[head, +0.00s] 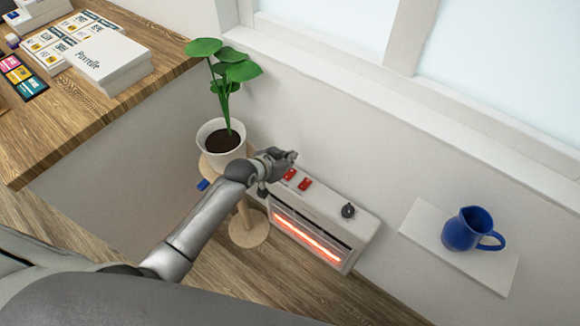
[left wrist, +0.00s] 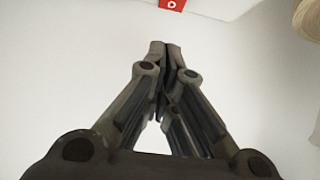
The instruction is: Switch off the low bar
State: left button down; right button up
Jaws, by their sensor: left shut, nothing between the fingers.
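A white heater (head: 325,222) stands against the wall in the head view. One long bar (head: 306,236) glows orange behind its front grille. On its top are two red switches, a left one (head: 290,174) and a right one (head: 305,184), and a black knob (head: 348,211). My left gripper (head: 291,157) is shut and empty, close to the left end of the heater top near the switches. In the left wrist view its fingertips (left wrist: 165,46) are together, and a red switch (left wrist: 172,4) is cut off at the top edge. My right gripper is not in view.
A potted plant (head: 221,140) on a round wooden stand (head: 248,228) is beside my left forearm. A blue jug (head: 467,230) stands on a white wall shelf (head: 427,222) at right.

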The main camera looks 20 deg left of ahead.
aim_at(287, 177)
pick_arm(q)
jog(key=shift+w+d+f, duration=0.1)
jog(key=shift+w+f, duration=0.1)
jog(key=shift+f, duration=0.9)
jog(key=shift+w+d+f, duration=0.1)
jog(key=shift+w+f, duration=0.1)
jog(key=shift+f, duration=0.9)
jog(key=shift+f+b, duration=0.1)
jog(key=shift+b, duration=0.2)
jog(key=shift+w+f, duration=0.15)
jog(key=shift+w, duration=0.05)
jog(key=shift+s, duration=0.15)
jog(key=shift+s+a+p, duration=0.25)
jog(key=shift+s+p, duration=0.25)
jog(key=shift+s, duration=0.2)
